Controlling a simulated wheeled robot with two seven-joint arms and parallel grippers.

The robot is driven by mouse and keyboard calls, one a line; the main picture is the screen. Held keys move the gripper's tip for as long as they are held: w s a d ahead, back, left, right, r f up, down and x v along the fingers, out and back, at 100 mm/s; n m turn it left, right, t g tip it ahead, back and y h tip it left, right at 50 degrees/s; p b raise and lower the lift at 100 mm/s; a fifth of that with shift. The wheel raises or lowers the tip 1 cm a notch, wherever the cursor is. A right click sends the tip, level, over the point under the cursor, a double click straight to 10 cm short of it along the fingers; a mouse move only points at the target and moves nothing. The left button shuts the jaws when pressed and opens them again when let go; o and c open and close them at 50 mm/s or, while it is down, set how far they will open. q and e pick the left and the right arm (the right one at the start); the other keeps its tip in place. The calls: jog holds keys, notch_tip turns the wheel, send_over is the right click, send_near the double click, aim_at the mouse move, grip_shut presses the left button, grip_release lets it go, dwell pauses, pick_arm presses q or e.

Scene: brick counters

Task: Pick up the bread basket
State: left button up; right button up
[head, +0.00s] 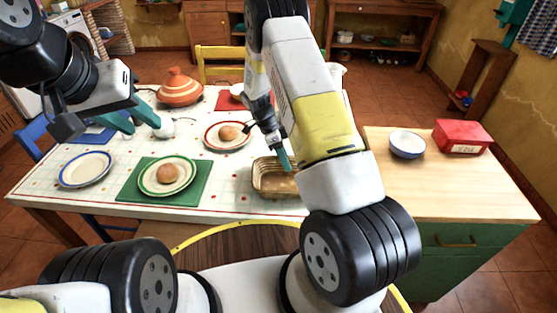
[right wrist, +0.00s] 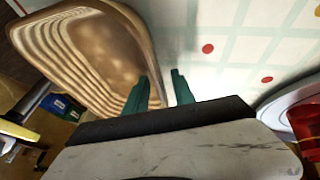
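The bread basket (head: 272,190) is a tan, ribbed, shallow tray on the table's near right part, partly hidden behind my right arm in the head view. In the right wrist view the basket (right wrist: 95,55) fills the upper left and its visible inside looks empty. My right gripper (right wrist: 160,82) is open, with its teal fingers on either side of the basket's rim; a gap shows beside the right finger. In the head view the right gripper (head: 282,158) is at the basket's far side. My left gripper (head: 142,122) is open and empty above the table's left part.
The white table (head: 235,198) holds plates with buns, one plate (head: 168,161) on a green mat. An empty plate (head: 86,169) is at left and an orange tagine (head: 180,88) at the back. A wooden counter (head: 450,190) at right carries a bowl (head: 407,146) and red box (head: 461,136).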

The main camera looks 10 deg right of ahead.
jog(key=shift+s+d+f, duration=0.1)
jog(key=shift+s+f, duration=0.05)
jog(key=shift+f, duration=0.15)
grip_shut()
dwell(1.2)
